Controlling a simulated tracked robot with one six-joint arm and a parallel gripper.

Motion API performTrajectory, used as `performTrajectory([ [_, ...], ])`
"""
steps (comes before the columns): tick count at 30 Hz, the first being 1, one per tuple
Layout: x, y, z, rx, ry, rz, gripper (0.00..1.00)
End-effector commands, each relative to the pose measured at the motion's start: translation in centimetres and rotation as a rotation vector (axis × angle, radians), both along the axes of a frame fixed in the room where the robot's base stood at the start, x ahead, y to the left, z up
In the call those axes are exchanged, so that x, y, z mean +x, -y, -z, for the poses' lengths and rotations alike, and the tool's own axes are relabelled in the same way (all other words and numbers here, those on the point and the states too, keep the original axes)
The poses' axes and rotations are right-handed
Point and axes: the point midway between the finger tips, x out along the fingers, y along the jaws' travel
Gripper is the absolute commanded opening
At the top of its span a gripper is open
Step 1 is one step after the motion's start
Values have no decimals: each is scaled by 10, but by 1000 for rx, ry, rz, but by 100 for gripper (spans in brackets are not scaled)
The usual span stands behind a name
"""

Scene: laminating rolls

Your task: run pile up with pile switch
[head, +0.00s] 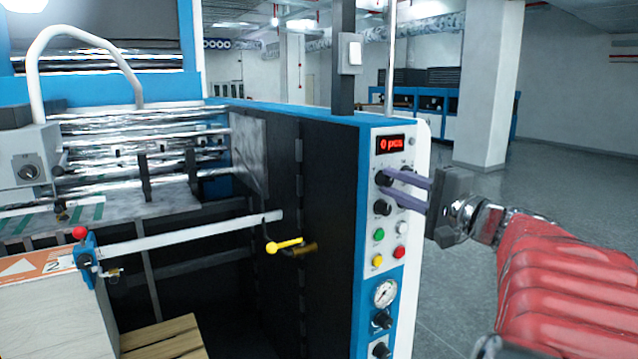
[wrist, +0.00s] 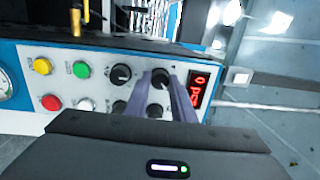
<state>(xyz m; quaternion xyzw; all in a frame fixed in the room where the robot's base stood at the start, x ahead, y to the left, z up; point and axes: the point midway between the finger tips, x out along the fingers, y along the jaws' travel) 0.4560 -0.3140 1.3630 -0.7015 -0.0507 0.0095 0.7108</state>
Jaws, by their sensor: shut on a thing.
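The blue and white control panel (head: 393,232) of the machine carries several black rotary knobs below a red display that reads "0 pcs" (head: 391,144). My gripper (head: 386,179) reaches in from the right, with its purple fingers shut on the upper-left black knob (wrist: 160,77). The fingers stand on either side of this knob in the wrist view and partly cover it. Another black knob (head: 383,208) sits just below it. I cannot read any label that tells which knob is the pile switch.
Green (head: 379,234), red (head: 399,252) and yellow (head: 377,260) buttons and a white one (head: 401,228) sit below the knobs. A pressure gauge (head: 385,293) is lower down. A yellow-handled lever (head: 285,246) stands left of the panel. The floor at right is clear.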

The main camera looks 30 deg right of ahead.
Motion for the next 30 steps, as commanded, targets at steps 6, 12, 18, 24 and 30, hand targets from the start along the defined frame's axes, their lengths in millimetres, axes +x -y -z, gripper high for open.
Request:
performTrajectory([
  [6, 0, 2, 4, 6, -7, 4, 0],
  [12, 0, 2, 4, 6, -7, 4, 30],
  [18, 0, 1, 2, 3, -3, 3, 41],
  [24, 0, 1, 1, 2, -2, 2, 41],
  [30, -9, 2, 1, 1, -1, 3, 41],
])
